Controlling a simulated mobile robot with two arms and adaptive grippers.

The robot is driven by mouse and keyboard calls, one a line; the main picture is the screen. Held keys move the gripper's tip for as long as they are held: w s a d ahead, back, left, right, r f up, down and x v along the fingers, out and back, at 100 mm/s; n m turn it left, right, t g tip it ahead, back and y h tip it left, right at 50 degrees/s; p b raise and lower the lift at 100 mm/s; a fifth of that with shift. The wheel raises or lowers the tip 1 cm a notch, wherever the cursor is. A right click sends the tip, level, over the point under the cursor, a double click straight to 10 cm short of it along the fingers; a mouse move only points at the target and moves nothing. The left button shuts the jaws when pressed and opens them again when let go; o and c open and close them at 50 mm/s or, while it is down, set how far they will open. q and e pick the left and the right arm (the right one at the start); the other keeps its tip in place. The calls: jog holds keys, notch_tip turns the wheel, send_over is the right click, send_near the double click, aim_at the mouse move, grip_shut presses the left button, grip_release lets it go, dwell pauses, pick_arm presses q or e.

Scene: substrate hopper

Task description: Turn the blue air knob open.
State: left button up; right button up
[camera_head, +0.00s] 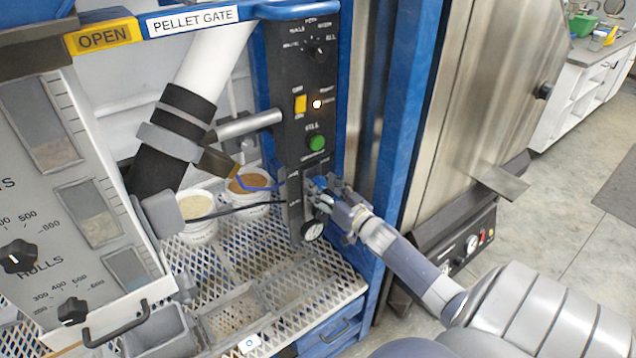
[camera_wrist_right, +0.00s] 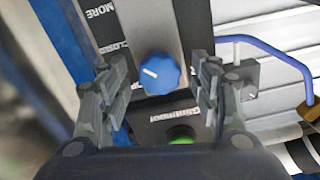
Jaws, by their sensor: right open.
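The blue air knob (camera_wrist_right: 160,73) is on the dark control panel (camera_head: 281,78), with a white pointer mark towards the picture's left, where the label CLOSED stands. My right gripper (camera_wrist_right: 162,88) is open, its two fingers on either side of the knob with gaps between them and it. In the head view the right gripper (camera_head: 327,196) is at the panel's lower part and mostly hides the knob. My left gripper is in neither view.
Above the gripper are a green button (camera_head: 317,143) and a yellow switch (camera_head: 300,104). A round gauge (camera_head: 312,230) sits just below. A blue post (camera_head: 403,130) stands to the right. Two filled buckets (camera_head: 199,228) (camera_head: 262,209) stand on the mesh shelf (camera_head: 270,250) at left.

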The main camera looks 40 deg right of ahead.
jog(key=shift+w+d, duration=0.15)
jog(key=shift+w, duration=1.1)
jog(key=c, duration=1.1)
